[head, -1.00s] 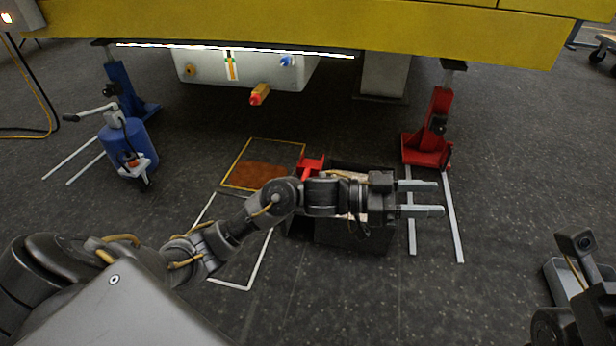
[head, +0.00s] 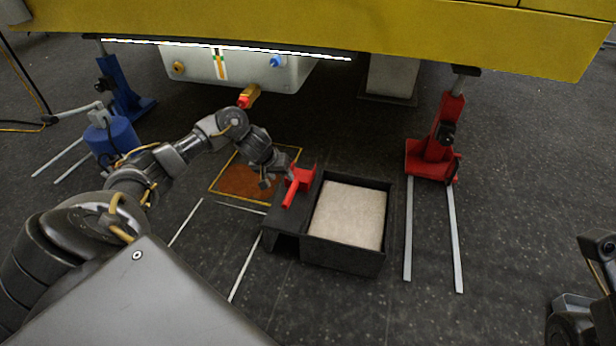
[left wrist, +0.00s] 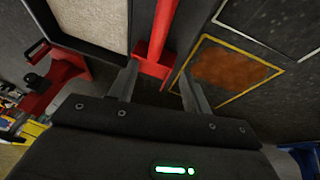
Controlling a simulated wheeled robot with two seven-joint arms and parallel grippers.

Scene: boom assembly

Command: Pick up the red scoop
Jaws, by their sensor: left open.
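The red scoop (head: 297,184) lies on the black ledge at the left side of a black box. In the left wrist view its red handle (left wrist: 161,30) runs up from a wider red part (left wrist: 153,64). My left gripper (left wrist: 158,76) is open, with one finger on each side of that wider part. I cannot tell whether the fingers touch it. In the head view the left gripper (head: 280,177) reaches the scoop from behind and left, its fingers partly hidden. Part of my right arm shows at the right edge, but its fingers do not.
The black box (head: 345,256) holds pale material (head: 349,215). A yellow-edged brown patch (head: 238,181) lies left of it. A red jack stand (head: 437,140) stands right, a blue one (head: 122,92) left. A yellow beam (head: 330,27) hangs overhead. Floor in front is clear.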

